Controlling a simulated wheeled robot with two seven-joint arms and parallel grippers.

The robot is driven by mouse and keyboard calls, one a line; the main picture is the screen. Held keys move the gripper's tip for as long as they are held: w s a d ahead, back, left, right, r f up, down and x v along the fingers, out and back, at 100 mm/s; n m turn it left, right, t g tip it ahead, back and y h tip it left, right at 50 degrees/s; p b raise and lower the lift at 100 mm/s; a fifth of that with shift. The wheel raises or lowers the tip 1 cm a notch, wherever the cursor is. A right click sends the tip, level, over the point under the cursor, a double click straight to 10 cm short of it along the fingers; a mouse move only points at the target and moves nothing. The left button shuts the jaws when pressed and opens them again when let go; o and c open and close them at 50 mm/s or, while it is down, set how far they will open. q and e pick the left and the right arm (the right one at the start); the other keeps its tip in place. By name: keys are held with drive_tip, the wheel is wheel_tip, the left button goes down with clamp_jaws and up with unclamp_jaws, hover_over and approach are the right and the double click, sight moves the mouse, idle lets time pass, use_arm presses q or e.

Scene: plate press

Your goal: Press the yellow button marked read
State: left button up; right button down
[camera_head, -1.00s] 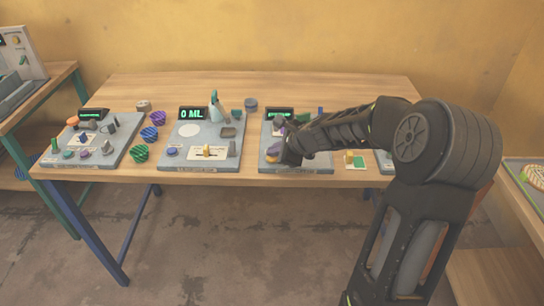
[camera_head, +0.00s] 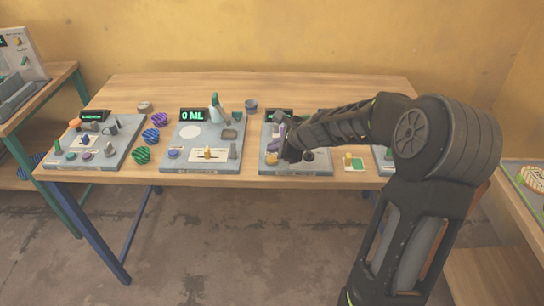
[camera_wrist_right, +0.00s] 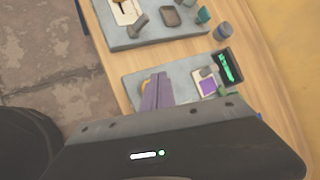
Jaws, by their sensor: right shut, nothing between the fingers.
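The yellow button (camera_head: 271,158) sits at the front left of the grey plate press panel (camera_head: 300,169), the third panel from the left. In the wrist view a sliver of the yellow button (camera_wrist_right: 144,87) shows beside the fingers. My right gripper (camera_head: 281,136) is shut and empty, just above and behind the button in the head view. Its purple-grey fingers (camera_wrist_right: 158,90) hide part of the panel. The button's marking is too small to read. My left gripper is not in view.
The panel's display (camera_wrist_right: 228,67) shows green text. A second panel (camera_head: 182,165) with a "0 ML" display stands to the left, with striped knobs (camera_head: 141,155) beyond it. A small green-and-white card (camera_head: 355,164) lies right of the press panel.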

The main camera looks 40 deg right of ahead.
sight(274, 160)
drive_tip(key=shift+r+p, duration=1.7)
drive_tip(key=shift+r, duration=0.45)
